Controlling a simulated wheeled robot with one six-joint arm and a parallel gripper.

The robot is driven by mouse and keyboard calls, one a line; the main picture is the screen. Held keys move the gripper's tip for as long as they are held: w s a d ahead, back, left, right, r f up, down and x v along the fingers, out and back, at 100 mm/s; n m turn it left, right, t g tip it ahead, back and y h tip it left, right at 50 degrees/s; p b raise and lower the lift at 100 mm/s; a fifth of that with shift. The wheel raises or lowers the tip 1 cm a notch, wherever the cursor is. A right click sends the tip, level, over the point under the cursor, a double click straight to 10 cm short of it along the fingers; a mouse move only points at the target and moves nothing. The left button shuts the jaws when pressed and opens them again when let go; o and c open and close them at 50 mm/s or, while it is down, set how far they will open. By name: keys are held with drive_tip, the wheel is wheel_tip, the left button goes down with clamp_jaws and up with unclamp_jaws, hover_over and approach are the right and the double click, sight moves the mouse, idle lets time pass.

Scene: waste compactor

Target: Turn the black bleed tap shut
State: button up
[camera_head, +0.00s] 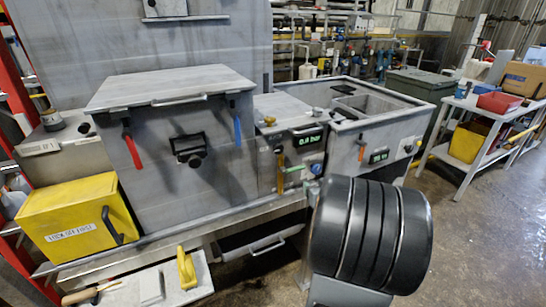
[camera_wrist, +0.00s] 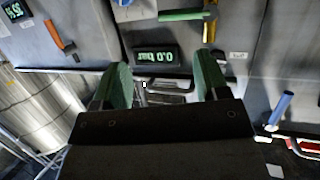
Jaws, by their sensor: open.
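My gripper (camera_wrist: 162,82) shows in the wrist view with two green fingers spread apart and nothing held between them. Past the fingertips is the grey panel with a pressure display (camera_wrist: 156,56), upside down in this view. The same display (camera_head: 307,140) reads about 0.0 bar in the head view. A small dark fitting (camera_head: 317,112) sits on top of that panel; I cannot tell for sure that it is the black bleed tap. A dark bar-like part (camera_wrist: 170,86) shows between the fingers, apart from them as far as I can see.
Near the display are a green handle (camera_wrist: 187,15), a yellow handle (camera_wrist: 210,30) and an orange handle (camera_wrist: 54,36). A blue handle (camera_wrist: 281,107) is at the right. A yellow box (camera_head: 72,215) stands at the left. Open floor lies at the right.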

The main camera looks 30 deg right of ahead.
sight(279, 151)
drive_tip(key=w+a+r+n+t+y, duration=0.2)
drive_tip(key=w+a+r+t+y, duration=0.1)
drive_tip(key=a+r+t+y, duration=0.15)
drive_tip(key=shift+h, duration=0.35)
drive_tip(key=w, duration=0.4)
drive_tip(key=w+d, duration=0.1)
drive_tip(key=w, duration=0.3)
drive_tip(key=w+r+p, duration=0.1)
drive_tip(key=w, duration=0.4)
drive_tip(key=shift+w+d, duration=0.1)
drive_tip(key=shift+d, duration=0.1)
drive_tip(key=shift+c, duration=0.5)
drive_tip(key=shift+f, duration=0.1)
drive_tip(key=c, duration=0.8)
